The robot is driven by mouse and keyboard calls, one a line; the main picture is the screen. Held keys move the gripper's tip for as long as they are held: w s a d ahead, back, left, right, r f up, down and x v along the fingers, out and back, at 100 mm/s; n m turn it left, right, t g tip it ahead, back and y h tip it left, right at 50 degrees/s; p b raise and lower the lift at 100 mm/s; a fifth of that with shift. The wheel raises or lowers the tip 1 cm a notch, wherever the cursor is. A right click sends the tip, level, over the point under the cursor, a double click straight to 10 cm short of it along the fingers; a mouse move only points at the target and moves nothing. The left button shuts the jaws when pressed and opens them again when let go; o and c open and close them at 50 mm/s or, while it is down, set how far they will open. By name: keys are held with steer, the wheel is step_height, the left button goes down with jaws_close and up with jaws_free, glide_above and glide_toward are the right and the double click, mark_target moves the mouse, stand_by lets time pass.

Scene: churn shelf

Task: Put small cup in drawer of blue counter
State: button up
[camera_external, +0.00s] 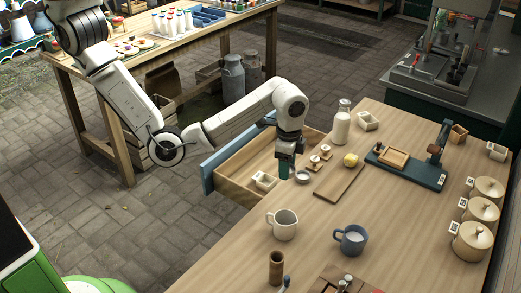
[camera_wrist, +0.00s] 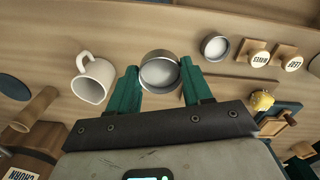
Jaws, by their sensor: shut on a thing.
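My gripper (camera_external: 285,174) is over the wooden top near the counter's edge, beside the open drawer. In the wrist view its green fingers (camera_wrist: 161,82) are shut on a small grey metal cup (camera_wrist: 160,66), seen from above with its pale inside showing. In the external view the cup is hidden by the gripper. The counter (camera_external: 340,225) has a wooden top. Its drawer (camera_external: 232,184) has a blue front and is pulled out; a small pale box (camera_external: 264,181) lies inside, with bare floor around it.
A similar small round dish (camera_external: 303,177) and knobbed stamps (camera_external: 316,161) stand just right of my gripper. A white mug (camera_external: 284,224), blue mug (camera_external: 351,239), cutting board (camera_external: 340,182) and milk bottle (camera_external: 341,122) are also on the top.

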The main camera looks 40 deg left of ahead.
steer(key=w+a+f+n+b, duration=0.3)
steer(key=a+f+n, duration=0.2)
steer(key=a, duration=0.4)
steer(key=w+a+f+n+b, duration=0.25)
steer(key=a+f+n, duration=0.2)
steer(key=a, duration=0.55)
steer(key=w+a+f+n+b, duration=0.2)
steer(key=w+a+f+n, duration=0.25)
steer(key=a, duration=0.45)
steer(key=b, duration=0.5)
glide_above(263, 168)
steer(key=s, duration=0.1)
steer(key=shift+n, duration=0.4)
steer(key=f, duration=0.8)
steer(key=shift+a+f, duration=0.2)
steer(key=shift+f, duration=0.2)
steer(key=shift+w+f, duration=0.3)
steer(key=shift+f, duration=0.1)
steer(key=shift+w+d+f+b, duration=0.1)
steer(key=shift+f+b, duration=0.1)
steer(key=shift+f, duration=0.65)
steer(key=shift+w+d+f+b, duration=0.1)
steer(key=shift+f+b, duration=0.1)
steer(key=shift+f, duration=0.65)
steer(key=shift+f, duration=0.1)
steer(key=o, duration=1)
